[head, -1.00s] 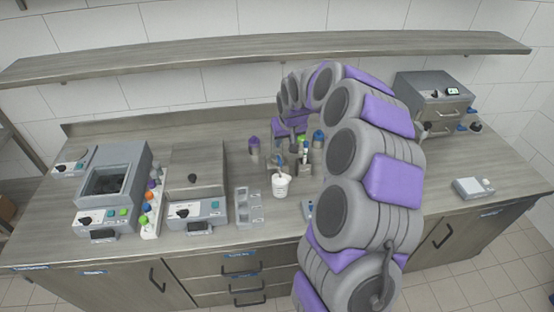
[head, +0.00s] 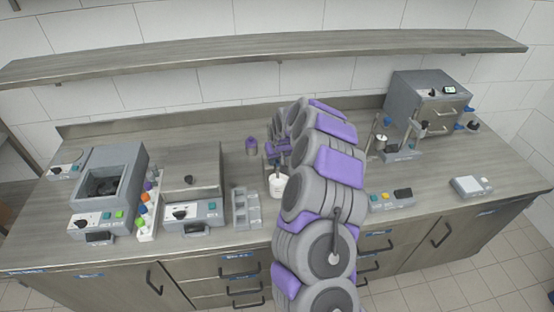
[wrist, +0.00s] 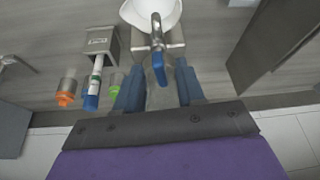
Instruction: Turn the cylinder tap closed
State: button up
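The tap shows in the wrist view as a narrow metal cylinder with a blue handle (wrist: 159,68), above a grey metal block (wrist: 174,42). A white cup (wrist: 152,14) is beside it at the top of that view; the cup also shows in the head view (head: 277,186), partly behind my arm. My gripper (wrist: 160,84) is open, one blue finger on each side of the handle with gaps visible. Whether a finger touches it I cannot tell. In the head view my gripper and the tap are mostly hidden by my arm.
Beside the tap are a blue-capped tube (wrist: 92,90), an orange-capped vial (wrist: 67,92) and a green cap (wrist: 115,80). A grey rack (head: 240,208) is to the left, a grey oven-like unit (head: 430,100) at the right.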

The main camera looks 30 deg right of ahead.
jog(key=shift+f, duration=0.1)
jog(key=shift+c, duration=0.3)
grip_shut()
jog(key=shift+w+n, duration=0.1)
jog(key=shift+n, duration=0.3)
jog(key=shift+d+f+n+y+b, duration=0.2)
jog(key=shift+n+y+b, duration=0.3)
jog(key=shift+n+b, duration=0.6)
jog(key=n+y+b, duration=0.1)
jog(key=n+b, duration=0.2)
jog(key=b, duration=0.1)
jog(key=shift+d, duration=0.2)
jog(key=n+y+b, duration=0.1)
jog(key=n+b, duration=0.1)
jog(key=shift+w+d+n+g+b, duration=0.1)
jog(key=shift+d+n+g+b, duration=0.05)
jog(key=shift+n+g+b, duration=0.2)
jog(key=shift+w+r+n+g+y+b, duration=0.15)
jog(key=shift+n+g+y+b, duration=0.2)
jog(key=shift+n, duration=0.5)
jog(key=shift+s+r+n+g+y+b, duration=0.15)
jog(key=shift+n+b, duration=0.25)
jog(key=shift+n, duration=0.4)
